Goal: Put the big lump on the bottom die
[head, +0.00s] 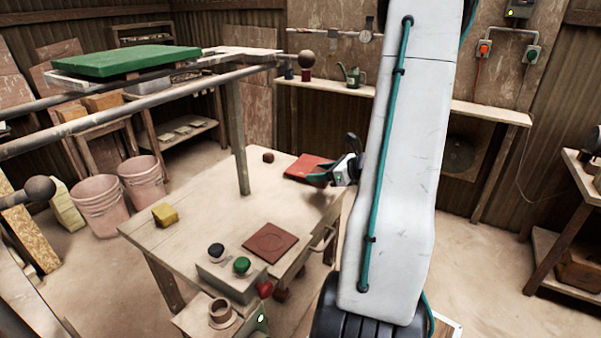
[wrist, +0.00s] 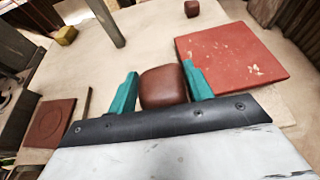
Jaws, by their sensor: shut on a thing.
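My gripper (wrist: 162,84) has its two teal fingers shut on the big reddish-brown lump (wrist: 162,90). In the head view my gripper (head: 322,176) is over the table's right side, by the red slab, and I cannot make out the lump in it. A flat square brown plate with a round outline (head: 270,243), which looks like the bottom die, lies bare near the table's front edge. It also shows at the left of the wrist view (wrist: 48,124), apart from my gripper. A smaller dark lump (head: 268,157) sits at the table's far side.
The red slab (head: 306,165) lies on the table (head: 200,222). A post (head: 241,150) rises from the tabletop. A yellow sponge (head: 165,214) lies at left. A box with black and green buttons (head: 232,270) stands beside the plate. Rails (head: 130,122) cross overhead at left.

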